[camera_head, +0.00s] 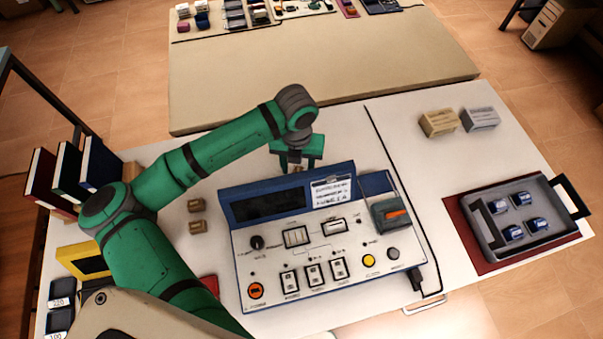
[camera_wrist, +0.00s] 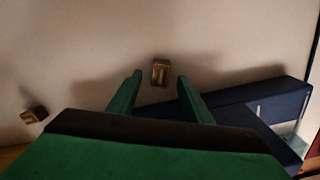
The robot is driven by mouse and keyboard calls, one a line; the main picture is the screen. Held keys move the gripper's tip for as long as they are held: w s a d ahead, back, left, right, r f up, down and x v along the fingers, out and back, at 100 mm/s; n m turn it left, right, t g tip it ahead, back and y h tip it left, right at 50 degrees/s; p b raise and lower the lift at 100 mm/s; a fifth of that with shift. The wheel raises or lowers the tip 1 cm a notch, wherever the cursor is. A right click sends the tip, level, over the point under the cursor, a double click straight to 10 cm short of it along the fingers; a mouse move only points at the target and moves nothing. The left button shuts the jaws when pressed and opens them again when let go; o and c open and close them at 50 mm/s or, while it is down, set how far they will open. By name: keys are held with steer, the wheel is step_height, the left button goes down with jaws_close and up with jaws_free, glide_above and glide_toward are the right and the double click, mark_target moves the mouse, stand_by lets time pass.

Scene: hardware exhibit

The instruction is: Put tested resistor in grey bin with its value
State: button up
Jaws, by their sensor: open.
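My gripper (camera_head: 297,150) is above the white table just behind the tester panel (camera_head: 280,250), its fingers pointing down. In the wrist view my gripper (camera_wrist: 159,84) is open, and a small brown block (camera_wrist: 160,73), possibly the resistor, appears between its fingertips; contact cannot be told. In the head view the arm mostly hides that spot. Two more brown blocks, one behind (camera_head: 196,205) and one in front (camera_head: 198,227), lie left of the panel. Dark grey bins labelled 220 (camera_head: 62,291) and 100 (camera_head: 58,322) stand at the lower left edge, partly cut off.
A grey tray (camera_head: 481,236) with several blue parts lies on a red mat (camera_head: 466,254) at the right. A tan box (camera_head: 439,122) and a grey box (camera_head: 480,118) stand at the back right. Books (camera_head: 72,170) stand at the left. My arm crosses the left side.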

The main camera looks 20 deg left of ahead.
step_height(320, 180, down, 2)
steer(key=shift+f, duration=0.15)
jaws_close()
